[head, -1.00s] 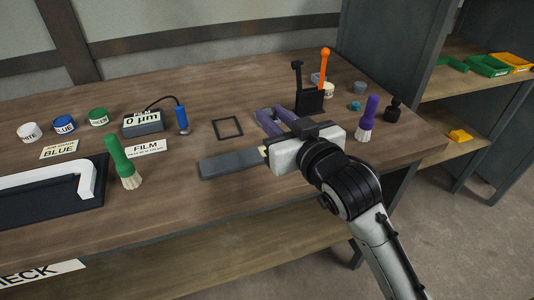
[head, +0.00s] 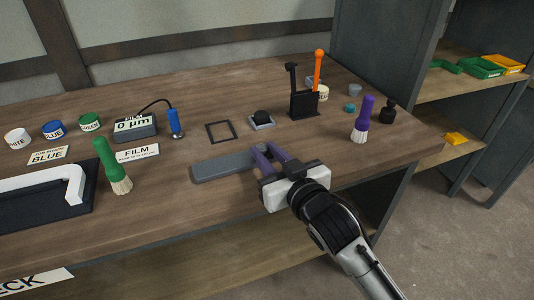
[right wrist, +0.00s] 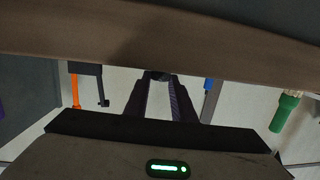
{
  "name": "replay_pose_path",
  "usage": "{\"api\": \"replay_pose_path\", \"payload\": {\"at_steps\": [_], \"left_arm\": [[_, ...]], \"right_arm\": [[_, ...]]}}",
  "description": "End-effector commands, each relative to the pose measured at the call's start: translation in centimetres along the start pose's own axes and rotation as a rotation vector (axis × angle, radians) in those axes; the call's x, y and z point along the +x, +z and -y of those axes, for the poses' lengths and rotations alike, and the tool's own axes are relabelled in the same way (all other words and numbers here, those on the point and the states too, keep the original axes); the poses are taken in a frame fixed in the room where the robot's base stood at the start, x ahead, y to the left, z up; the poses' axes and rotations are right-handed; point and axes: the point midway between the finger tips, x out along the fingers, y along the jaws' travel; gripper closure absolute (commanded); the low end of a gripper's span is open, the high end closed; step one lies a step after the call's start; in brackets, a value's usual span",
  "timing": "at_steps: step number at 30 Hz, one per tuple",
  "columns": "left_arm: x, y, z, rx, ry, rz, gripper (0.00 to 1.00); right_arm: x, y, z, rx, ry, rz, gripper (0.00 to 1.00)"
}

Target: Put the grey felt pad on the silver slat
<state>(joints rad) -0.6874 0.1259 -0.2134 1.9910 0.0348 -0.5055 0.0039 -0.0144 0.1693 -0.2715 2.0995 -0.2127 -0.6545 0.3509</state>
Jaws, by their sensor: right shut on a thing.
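The silver slat (head: 222,170) is a flat grey bar lying on the bench, running left to right. My right gripper (head: 262,148) is at its right end, with purple fingers partly covering it. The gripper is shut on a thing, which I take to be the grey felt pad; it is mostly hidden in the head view. In the right wrist view a dark shape (right wrist: 159,75) shows between the fingertips; I cannot tell whether it is held or behind them. Whether the pad touches the slat is unclear. My left gripper is out of view.
A small grey plate with a black knob (head: 262,118) stands behind the gripper. A thin black square frame (head: 209,134) lies left of it. A black holder (head: 304,105), a purple brush (head: 363,120) and a green brush (head: 111,165) stand around. Bench in front of the slat is clear.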

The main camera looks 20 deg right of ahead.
Motion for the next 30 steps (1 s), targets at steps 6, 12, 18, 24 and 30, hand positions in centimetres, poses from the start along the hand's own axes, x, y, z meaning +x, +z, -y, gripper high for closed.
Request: {"api": "replay_pose_path", "payload": {"at_steps": [6, 12, 18, 24, 30], "left_arm": [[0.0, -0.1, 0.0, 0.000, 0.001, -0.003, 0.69], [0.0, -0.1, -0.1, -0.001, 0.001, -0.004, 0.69], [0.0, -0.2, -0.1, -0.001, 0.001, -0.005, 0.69], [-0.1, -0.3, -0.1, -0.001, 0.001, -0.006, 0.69], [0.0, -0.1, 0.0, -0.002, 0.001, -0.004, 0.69]], "right_arm": [[0.0, 0.2, 0.0, 0.000, 0.000, -0.001, 0.69], [0.0, 0.2, 0.0, 0.000, 0.000, 0.000, 0.58], [0.0, -0.1, 0.0, 0.000, 0.000, -0.001, 0.58], [-2.7, 0.1, 0.0, 0.000, 0.000, 0.003, 0.58], [-7.1, 0.1, 0.0, 0.001, 0.000, 0.003, 0.58]]}}
